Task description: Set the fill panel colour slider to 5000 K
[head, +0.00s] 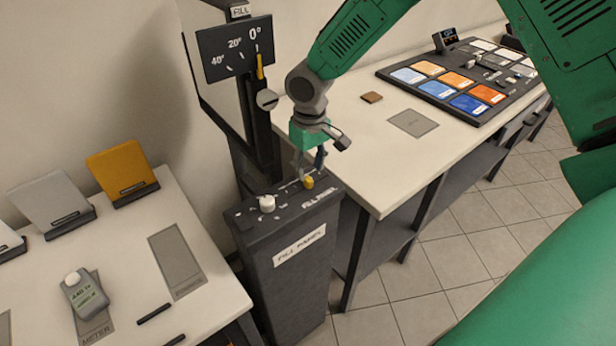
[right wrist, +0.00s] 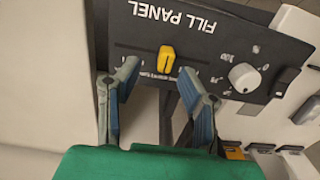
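The fill panel (head: 300,225) is a dark pedestal control box with a "FILL PANEL" label on its front. On its top, a yellow slider knob (head: 309,182) sits in a slot at the end nearer the right table; it also shows in the right wrist view (right wrist: 167,58). The scale marks beside the slot are too small to read. My right gripper (head: 308,167) is open over the panel top, its fingers (right wrist: 159,72) spread on either side of the knob, with gaps visible. Whether the tips are level with the knob is unclear. My left gripper is not in view.
A white round dial (head: 267,202) shares the panel top. A tilt scale board (head: 235,48) with a yellow pointer stands behind. The right table (head: 378,150) holds a colour-pad console (head: 465,78); the left table (head: 130,235) holds a meter (head: 85,292) and cards.

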